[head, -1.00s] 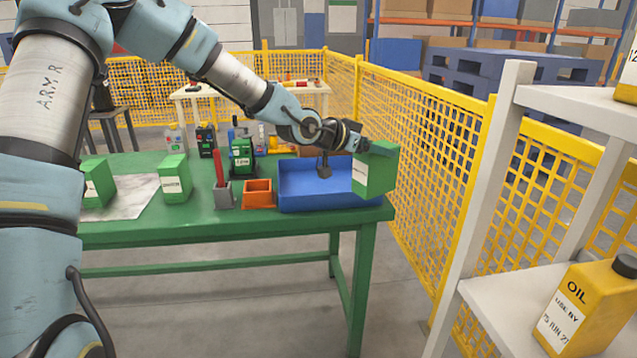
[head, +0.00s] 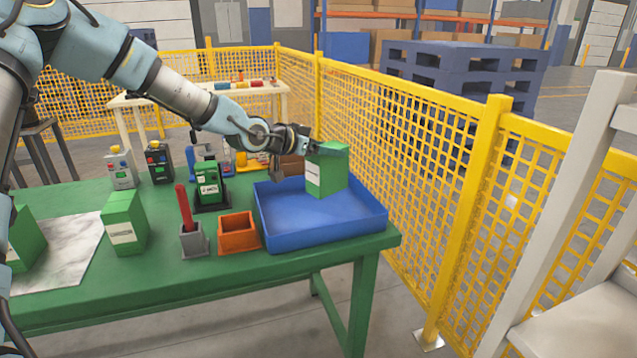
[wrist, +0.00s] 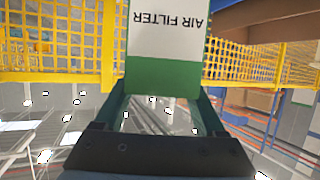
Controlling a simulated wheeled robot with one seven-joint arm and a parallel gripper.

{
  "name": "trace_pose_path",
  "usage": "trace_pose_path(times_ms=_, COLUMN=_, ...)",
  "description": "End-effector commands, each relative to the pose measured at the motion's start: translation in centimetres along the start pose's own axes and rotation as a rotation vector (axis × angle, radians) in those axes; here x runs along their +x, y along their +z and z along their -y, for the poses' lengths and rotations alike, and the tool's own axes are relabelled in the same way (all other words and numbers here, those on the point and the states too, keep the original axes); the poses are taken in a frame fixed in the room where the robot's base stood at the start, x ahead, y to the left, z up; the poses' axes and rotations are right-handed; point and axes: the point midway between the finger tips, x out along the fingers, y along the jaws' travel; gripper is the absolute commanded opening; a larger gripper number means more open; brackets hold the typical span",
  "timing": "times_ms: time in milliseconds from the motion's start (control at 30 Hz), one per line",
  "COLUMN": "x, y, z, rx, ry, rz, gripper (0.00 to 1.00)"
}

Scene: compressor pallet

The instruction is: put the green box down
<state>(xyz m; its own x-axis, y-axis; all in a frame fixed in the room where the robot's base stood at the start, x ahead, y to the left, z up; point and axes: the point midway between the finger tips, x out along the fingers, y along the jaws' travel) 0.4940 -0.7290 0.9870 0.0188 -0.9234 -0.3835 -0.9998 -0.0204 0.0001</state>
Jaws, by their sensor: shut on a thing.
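The green box (head: 335,177) has a white label and is held upright in my gripper (head: 322,150) over the back part of the blue tray (head: 320,233). I cannot tell whether its bottom touches the tray floor. In the wrist view the green box (wrist: 165,70) sits between the two fingers of my gripper (wrist: 165,98), and its label reads "AIR FILTER" upside down. The tray looks otherwise empty, though the arm and box hide part of its back.
Left of the tray on the green table (head: 180,290) are an orange bin (head: 238,236), a grey holder (head: 194,241) with a red tool, and another green box (head: 124,225). A yellow mesh fence (head: 420,140) runs close on the right.

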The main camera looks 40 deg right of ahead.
Motion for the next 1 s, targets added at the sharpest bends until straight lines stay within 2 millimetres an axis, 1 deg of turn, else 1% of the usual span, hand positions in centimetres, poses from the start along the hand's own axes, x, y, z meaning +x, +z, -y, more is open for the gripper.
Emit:
trace_pose_path(times_ms=100, x=0.7, y=1.6, z=0.0, rx=-0.002, ry=0.0, rz=-0.001, gripper=0.0)
trace_pose_path(times_ms=333, x=1.4, y=3.3, z=0.0, rx=-0.002, ry=0.0, rz=-0.001, gripper=0.0)
trace_pose_path(times_ms=533, x=2.4, y=5.6, z=-0.1, rx=0.0, ry=0.001, rz=-0.001, gripper=0.0)
trace_pose_path(times_ms=867, x=2.5, y=6.1, z=0.0, rx=0.001, ry=-0.001, rz=-0.002, gripper=0.0)
trace_pose_path(times_ms=900, x=2.6, y=6.2, z=0.0, rx=0.0, ry=-0.001, rz=-0.001, gripper=0.73)
trace_pose_path(times_ms=1000, x=2.5, y=6.1, z=0.0, rx=0.0, ry=-0.001, rz=0.0, gripper=0.84)
